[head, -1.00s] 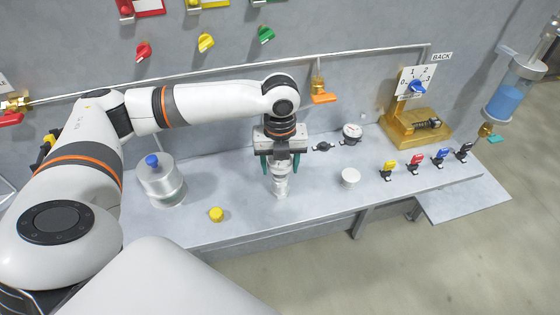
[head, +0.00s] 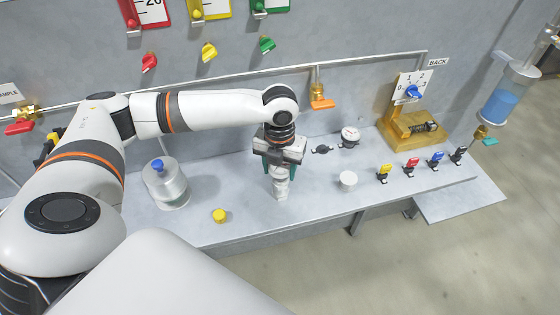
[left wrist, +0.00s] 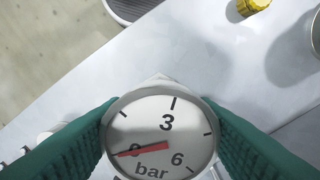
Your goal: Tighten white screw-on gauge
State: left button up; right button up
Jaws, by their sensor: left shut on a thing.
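The white gauge (left wrist: 158,130) has a round face marked 0, 3, 6 and bar, with a red pointer near 0. It sits between the green fingers of my left gripper (left wrist: 160,140), which touch it on both sides. In the head view my left gripper (head: 279,165) points down over a pale upright fitting (head: 280,188) on the bench and hides the gauge from above. The thread between gauge and fitting is hidden. My right gripper is not in view.
On the bench (head: 320,205) stand a clear vessel with a blue cap (head: 166,185), a yellow knob (head: 219,216), a white round cap (head: 348,181) and another dial gauge (head: 350,136). Several coloured switches (head: 411,165) line the right. A pipe (head: 225,74) runs along the wall.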

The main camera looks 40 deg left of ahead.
pick_arm(q)
jog(key=shift+r+m+p, duration=0.1)
jog(key=shift+m+p, duration=0.2)
jog(key=shift+m, duration=0.3)
